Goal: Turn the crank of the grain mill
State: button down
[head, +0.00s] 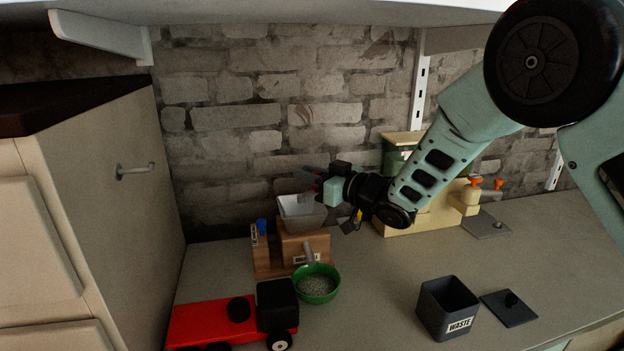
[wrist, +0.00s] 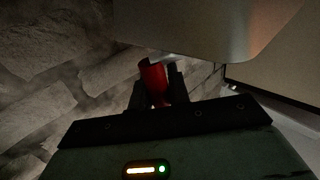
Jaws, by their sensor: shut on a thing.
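The grain mill (head: 305,249) stands on the counter near the brick wall, with a wooden body and a pale metal hopper (head: 302,212) on top. A green bowl (head: 334,291) of grain sits under its spout. My gripper (head: 312,181) is behind and above the hopper, reaching in from the right. In the wrist view my gripper (wrist: 155,88) is shut on the red crank handle (wrist: 153,82), which stands between the two dark fingers. The hopper's grey underside or wall fills the top of that view (wrist: 200,28). The rest of the crank arm is mostly hidden.
A red toy truck (head: 205,322) lies in front left of the mill. A dark waste bin (head: 436,307) and its lid (head: 510,309) stand front right. A cream machine (head: 425,215) is behind my arm. A cabinet (head: 115,200) bounds the left; a shelf hangs above.

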jog(key=shift+a+g, duration=0.1)
jog(key=shift+g, duration=0.2)
jog(key=c, duration=1.3)
grip_release()
jog(key=shift+w, duration=0.1)
jog(key=b+v, duration=0.4)
jog(key=v, duration=1.3)
jog(key=shift+d+f, duration=0.2)
jog(key=shift+d, duration=0.05)
